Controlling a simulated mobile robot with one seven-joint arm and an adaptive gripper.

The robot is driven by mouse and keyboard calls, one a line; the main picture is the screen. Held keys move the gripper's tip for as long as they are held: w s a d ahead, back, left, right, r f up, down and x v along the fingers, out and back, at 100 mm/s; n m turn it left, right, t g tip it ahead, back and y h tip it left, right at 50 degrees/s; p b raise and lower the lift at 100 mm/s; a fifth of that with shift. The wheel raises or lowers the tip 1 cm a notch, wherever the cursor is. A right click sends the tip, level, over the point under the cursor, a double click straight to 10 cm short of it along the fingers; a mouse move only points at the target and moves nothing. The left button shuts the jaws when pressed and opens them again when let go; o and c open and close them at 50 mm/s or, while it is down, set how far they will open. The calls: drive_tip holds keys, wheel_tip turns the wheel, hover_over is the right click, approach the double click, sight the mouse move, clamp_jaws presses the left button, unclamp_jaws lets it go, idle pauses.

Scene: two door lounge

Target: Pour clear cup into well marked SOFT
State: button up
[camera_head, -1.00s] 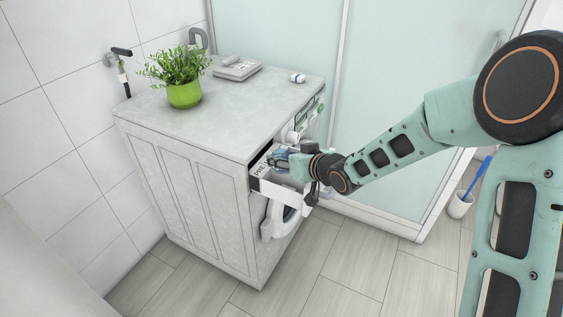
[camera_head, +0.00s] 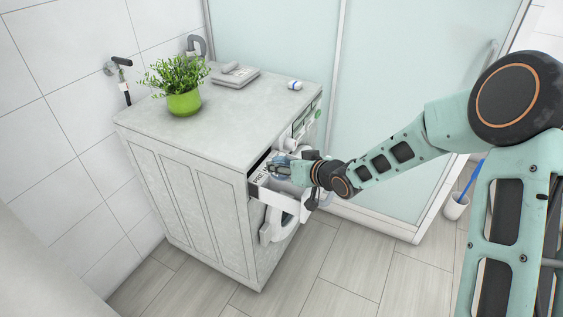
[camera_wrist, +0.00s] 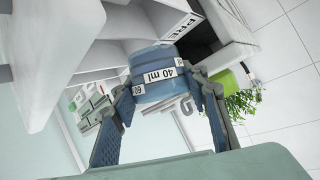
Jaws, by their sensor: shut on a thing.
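In the head view the cup is over the pulled-out detergent drawer (camera_head: 290,205) of the washing machine. The drawer also shows close by in the wrist view (camera_wrist: 45,65), with several compartments and a PRE label (camera_wrist: 181,27). No SOFT label is legible. I cannot tell what is in the cup or which well is directly below it.
The washing machine (camera_head: 195,140) carries a green potted plant (camera_head: 184,103), a grey folded stack (camera_head: 236,76) and a small white-and-blue item (camera_head: 295,86). A glass shower panel (camera_head: 390,150) stands behind my arm. A brush in a white holder (camera_head: 456,207) stands at right.

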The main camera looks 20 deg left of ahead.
drive_tip(key=shift+w+d+r+g+p, duration=0.2)
drive_tip(key=shift+w+g+p, duration=0.25)
drive_tip(key=shift+p, duration=2.25)
drive_tip(key=shift+w+d+r+m+g+y+p, duration=0.15)
drive_tip(key=shift+w+r+m+g+y+p, duration=0.35)
drive_tip(key=shift+p, duration=2.5)
drive_tip(key=shift+w+d+f+p, duration=0.1)
drive_tip(key=shift+w+f+p, duration=0.15)
drive_tip(key=shift+p, duration=0.55)
drive_tip(key=shift+w+r+m+p, duration=0.2)
drive_tip(key=shift+m+p, duration=0.1)
drive_tip(key=shift+p, duration=1.05)
drive_tip(key=shift+w+d+r+m+g+p, duration=0.15)
drive_tip(key=shift+w+m+g+p, duration=0.25)
drive_tip(key=shift+p, duration=1.45)
drive_tip(key=shift+w+d+p, duration=0.1)
drive_tip(key=shift+p, duration=0.2)
drive_tip(key=shift+w+r+g, duration=0.1)
drive_tip(key=shift+w+g, duration=0.1)
drive_tip(key=shift+g, duration=0.15)
drive_tip(key=shift+w+m+g, duration=0.15)
drive_tip(key=shift+m+g, duration=0.15)
drive_tip(key=shift+m, duration=0.2)
